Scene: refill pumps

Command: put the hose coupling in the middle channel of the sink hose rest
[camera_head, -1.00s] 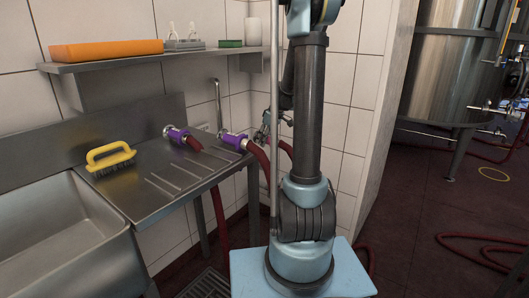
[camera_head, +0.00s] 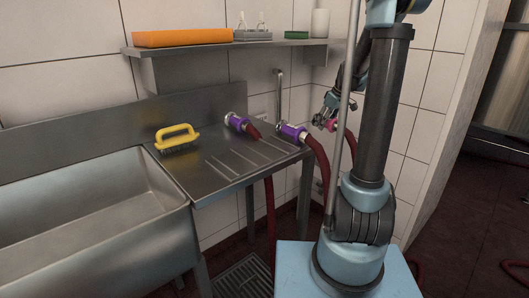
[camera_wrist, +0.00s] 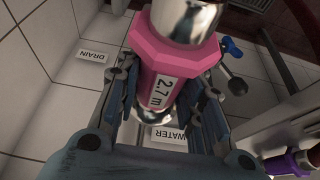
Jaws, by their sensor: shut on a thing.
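The hose coupling, pink with a "2.7 m" label and a metal end, is in my gripper (camera_wrist: 172,88). In the wrist view the coupling (camera_wrist: 165,62) fills the space between the fingers. In the head view my gripper (camera_head: 325,117) and the pink coupling (camera_head: 331,125) are small, in the air right of the drainboard. A red hose hangs below it, partly behind my arm. The ribbed steel drainboard (camera_head: 215,187) is beside the sink; raised ribs run across it. I cannot clearly make out separate rest channels. Two purple couplings, left (camera_head: 236,121) and right (camera_head: 292,132), lie at its back and right edge.
A yellow-handled brush (camera_head: 177,138) stands on the drainboard's left, by the sink basin (camera_head: 90,215). A shelf (camera_head: 230,45) above holds an orange block and smaller items. "DRAIN" (camera_wrist: 93,56) and "WATER" (camera_wrist: 170,134) labels are on the wall. The right purple coupling's hose hangs off the edge.

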